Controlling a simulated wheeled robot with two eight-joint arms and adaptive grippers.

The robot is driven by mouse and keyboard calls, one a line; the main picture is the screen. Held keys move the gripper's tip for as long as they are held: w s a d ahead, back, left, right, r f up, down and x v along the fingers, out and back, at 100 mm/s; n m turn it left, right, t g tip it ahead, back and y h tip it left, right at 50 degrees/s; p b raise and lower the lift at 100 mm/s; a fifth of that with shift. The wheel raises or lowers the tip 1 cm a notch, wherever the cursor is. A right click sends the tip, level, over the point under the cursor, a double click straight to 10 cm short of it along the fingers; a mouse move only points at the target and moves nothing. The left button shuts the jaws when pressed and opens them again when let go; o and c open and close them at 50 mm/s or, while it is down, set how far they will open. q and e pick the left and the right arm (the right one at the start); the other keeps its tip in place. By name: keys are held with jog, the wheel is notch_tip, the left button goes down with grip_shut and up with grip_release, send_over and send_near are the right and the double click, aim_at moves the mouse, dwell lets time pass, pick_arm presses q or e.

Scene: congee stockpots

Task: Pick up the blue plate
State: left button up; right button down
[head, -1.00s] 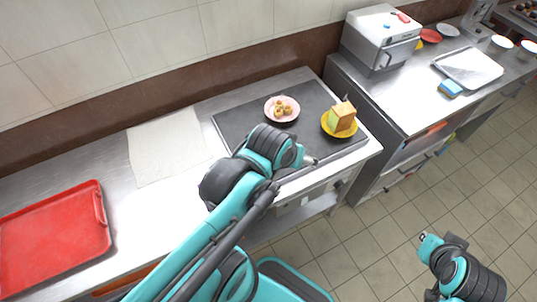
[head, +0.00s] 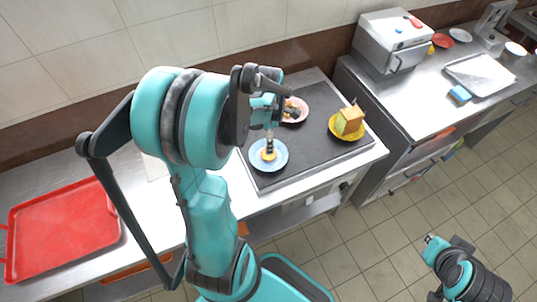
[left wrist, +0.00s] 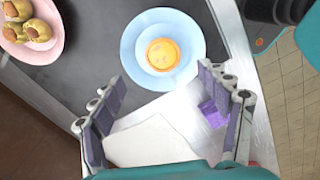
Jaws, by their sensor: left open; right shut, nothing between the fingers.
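The blue plate (head: 266,165) lies on the dark mat on the counter, with a round yellow-orange food item (head: 269,154) on it. In the left wrist view the blue plate (left wrist: 192,58) is whole and sits just beyond my fingertips, with the food item (left wrist: 163,54) in its middle. My left gripper (left wrist: 160,85) is open and empty, its two fingers spread on the near side of the plate. In the head view my left gripper (head: 268,140) hangs over the plate and partly covers it. My right gripper (head: 431,241) is shut and empty above the floor at lower right.
On the dark mat (head: 310,152) stand a pink plate (head: 301,104) with brown food, behind the blue one, and a yellow plate (head: 338,134) with a bread-like block. A red tray (head: 62,235) lies at left. A metal appliance (head: 392,42) stands at back right.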

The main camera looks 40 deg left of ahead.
aim_at(269, 156)
pick_arm(q)
jog(key=shift+a+f, duration=0.1)
jog(key=shift+f, duration=0.3)
jog(key=f+b, duration=0.1)
jog(key=f, duration=0.2)
jog(key=f+b, duration=0.2)
jog(key=f, duration=0.2)
jog(key=shift+s+d+f, duration=0.15)
jog(key=shift+d+f, duration=0.05)
jog(key=shift+r, duration=0.1)
jog(key=c, duration=1.3)
